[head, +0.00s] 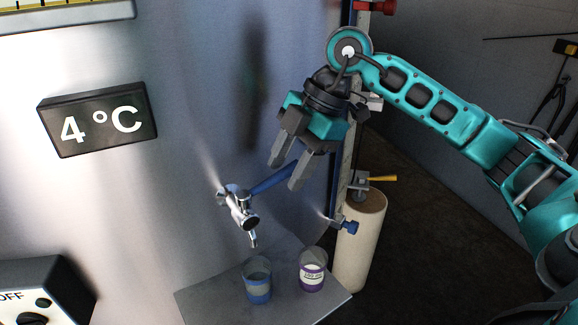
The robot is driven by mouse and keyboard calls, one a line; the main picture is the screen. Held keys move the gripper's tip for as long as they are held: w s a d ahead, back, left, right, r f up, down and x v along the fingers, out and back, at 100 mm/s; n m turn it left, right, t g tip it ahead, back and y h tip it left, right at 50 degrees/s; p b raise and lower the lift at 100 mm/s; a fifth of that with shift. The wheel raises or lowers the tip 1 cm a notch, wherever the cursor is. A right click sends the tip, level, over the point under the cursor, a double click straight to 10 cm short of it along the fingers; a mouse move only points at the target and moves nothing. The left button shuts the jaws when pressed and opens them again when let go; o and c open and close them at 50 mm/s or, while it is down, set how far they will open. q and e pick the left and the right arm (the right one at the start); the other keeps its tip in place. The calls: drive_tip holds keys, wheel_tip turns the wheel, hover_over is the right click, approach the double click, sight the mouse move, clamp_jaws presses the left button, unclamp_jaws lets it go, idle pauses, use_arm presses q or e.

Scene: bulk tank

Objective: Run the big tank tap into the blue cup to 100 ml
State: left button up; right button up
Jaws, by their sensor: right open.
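The silver tank tap (238,207) sticks out from the tank wall, with its spout pointing down. Its blue lever (272,180) extends to the upper right. The clear cup with a blue band, the blue cup (258,290), stands on a shelf below the spout. I cannot tell its liquid level. My right gripper (287,172) is open, fingers pointing down, at the outer end of the lever, which shows between the fingertips. I cannot tell whether they touch it. No stream shows between spout and cup. My left gripper is not in view.
A purple-labelled cup (312,277) stands right of the blue cup on the grey shelf (210,300). A sight tube with a smaller blue-handled valve (347,226) stands right, by a pale cylinder (361,240). A "4 °C" display (98,120) and an OFF-marked switch box (45,290) are left.

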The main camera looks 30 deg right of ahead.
drive_tip(key=shift+a+f, duration=0.1)
drive_tip(key=shift+f, duration=0.1)
clamp_jaws()
idle(0.4)
